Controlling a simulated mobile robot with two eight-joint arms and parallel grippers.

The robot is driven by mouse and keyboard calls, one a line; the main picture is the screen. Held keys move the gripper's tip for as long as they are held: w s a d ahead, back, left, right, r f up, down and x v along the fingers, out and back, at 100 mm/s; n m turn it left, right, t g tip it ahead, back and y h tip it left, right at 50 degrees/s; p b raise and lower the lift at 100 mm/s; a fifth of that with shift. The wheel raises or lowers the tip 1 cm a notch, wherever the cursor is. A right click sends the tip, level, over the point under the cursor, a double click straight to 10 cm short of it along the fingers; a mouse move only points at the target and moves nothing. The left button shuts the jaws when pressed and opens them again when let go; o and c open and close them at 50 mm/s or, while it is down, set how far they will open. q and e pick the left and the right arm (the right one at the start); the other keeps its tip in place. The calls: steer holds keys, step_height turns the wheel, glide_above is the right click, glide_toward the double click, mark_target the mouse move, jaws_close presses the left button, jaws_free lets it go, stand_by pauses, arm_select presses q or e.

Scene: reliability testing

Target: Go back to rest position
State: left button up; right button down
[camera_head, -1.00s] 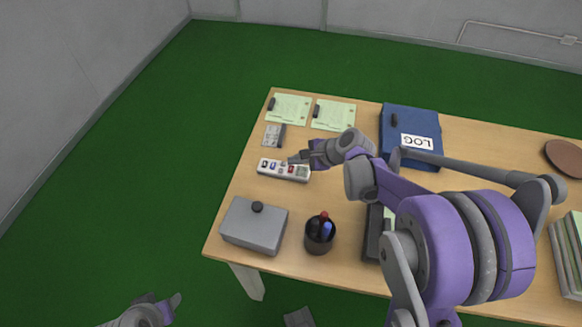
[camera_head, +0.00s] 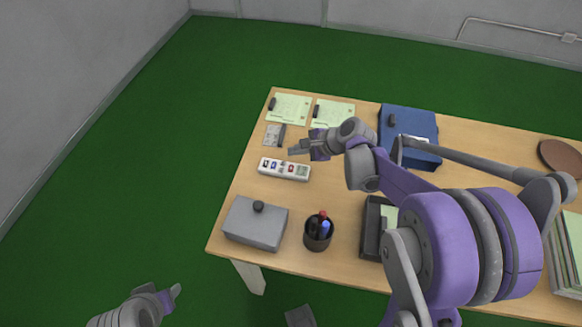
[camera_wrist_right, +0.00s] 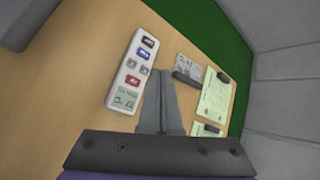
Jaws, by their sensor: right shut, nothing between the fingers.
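My right gripper (camera_head: 297,150) is shut and empty, held above the wooden desk (camera_head: 342,177) just beyond the white button panel. In the right wrist view its closed fingers (camera_wrist_right: 168,97) point over the desk beside the panel. The white panel (camera_head: 284,169) has several coloured buttons and a small display; it also shows in the right wrist view (camera_wrist_right: 133,69). My left gripper (camera_head: 172,292) is at the lower left of the head view, off the desk over the green floor. Its two fingers are too small and angled to tell open from shut.
A grey box with a black knob (camera_head: 252,223) and a black pen cup (camera_head: 317,235) stand at the near left. Green sheets (camera_head: 290,108) lie at the back. A blue LOG binder (camera_head: 408,124) lies behind my right arm. The floor left of the desk is clear.

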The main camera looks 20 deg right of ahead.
steer(key=s+a+r+n+g+h+p, duration=0.1)
steer(key=s+a+r+n+h+p, duration=0.1)
steer(key=s+n, duration=0.8)
steer(key=s+a+r+n+g+h+p, duration=0.1)
steer(key=s+a+r+n+h+p, duration=0.2)
steer(key=s+n, duration=0.7)
steer(key=s+a+r, duration=0.1)
steer(key=s, duration=0.1)
steer(key=shift+s+a, duration=0.15)
steer(key=shift+s, duration=0.15)
